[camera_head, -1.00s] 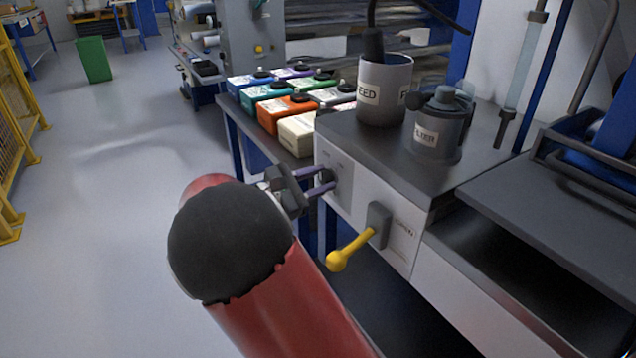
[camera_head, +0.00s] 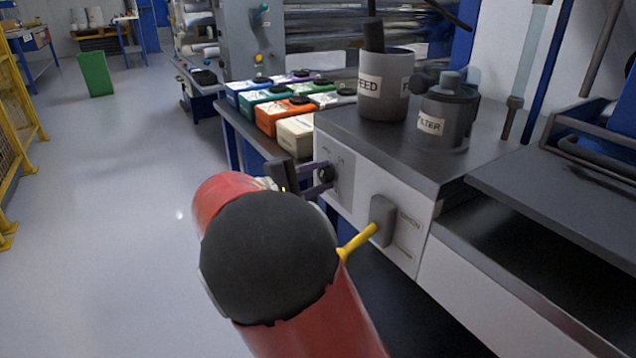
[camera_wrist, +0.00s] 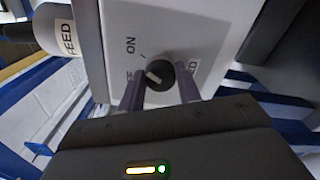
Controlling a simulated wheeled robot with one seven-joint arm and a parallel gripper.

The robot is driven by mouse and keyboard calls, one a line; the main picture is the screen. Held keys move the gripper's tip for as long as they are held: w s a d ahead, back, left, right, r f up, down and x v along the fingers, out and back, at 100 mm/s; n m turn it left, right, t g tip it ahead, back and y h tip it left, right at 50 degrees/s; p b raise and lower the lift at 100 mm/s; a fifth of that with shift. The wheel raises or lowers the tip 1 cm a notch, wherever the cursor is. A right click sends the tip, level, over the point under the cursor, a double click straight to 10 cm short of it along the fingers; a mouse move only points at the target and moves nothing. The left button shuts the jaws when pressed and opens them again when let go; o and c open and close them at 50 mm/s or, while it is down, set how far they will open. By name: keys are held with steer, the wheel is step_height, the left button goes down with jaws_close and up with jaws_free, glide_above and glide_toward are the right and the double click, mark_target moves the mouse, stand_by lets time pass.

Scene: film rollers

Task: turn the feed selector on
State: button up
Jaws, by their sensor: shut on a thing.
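The feed selector is a round dark knob (camera_wrist: 161,75) on the pale front panel of the machine, with a short white mark on its face. In the wrist view, "ON" is printed to its upper left, a second partly hidden label is at its left, and "FEED" is at its right. The white mark lies toward the left, nearer the partly hidden label than "ON". My gripper (camera_wrist: 160,90) is shut on the knob, one purple finger on each side. In the head view my gripper (camera_head: 318,180) reaches the knob (camera_head: 327,173) from the left.
A yellow-handled lever (camera_head: 358,242) sits on the same panel, partly behind my arm. A FEED cup (camera_head: 385,95) and a filter pot (camera_head: 443,120) stand on the machine top. Coloured boxes (camera_head: 285,113) stand behind at left. The floor at left is open.

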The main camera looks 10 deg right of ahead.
stand_by(0.3)
steer(key=o, duration=1)
steer(key=shift+c, duration=0.2)
steer(key=v, duration=0.7)
steer(key=shift+a, duration=0.35)
steer(key=shift+s, duration=0.1)
